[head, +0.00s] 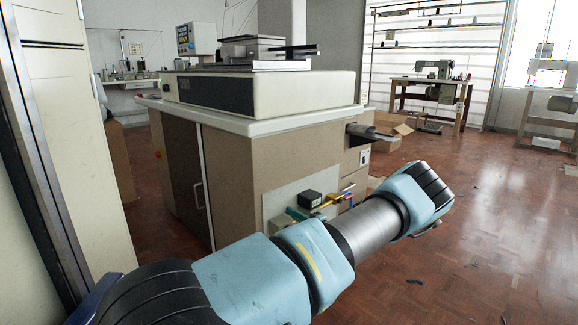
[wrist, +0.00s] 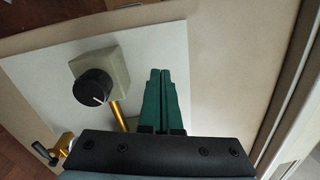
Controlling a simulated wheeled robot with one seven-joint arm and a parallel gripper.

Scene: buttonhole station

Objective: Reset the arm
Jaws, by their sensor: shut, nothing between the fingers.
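My gripper (wrist: 160,74) shows in the wrist view as two green fingers lying side by side, shut and empty. They point at a pale panel (wrist: 195,45) and sit right of a black knob (wrist: 92,87). The knob is on a grey box (wrist: 118,68), apart from the fingers in the picture. In the head view my arm reaches across the front of the cabinet. Small green parts by the panel there look like my fingers (head: 297,214), largely hidden behind the arm.
A brass rod (wrist: 118,115) stands below the knob, and a brass fitting with a black lever (wrist: 42,152) is at lower left. A large brown cabinet (head: 255,160) stands close to my arm. A tall cream locker (head: 75,120) is at left. Open parquet floor (head: 490,220) lies right.

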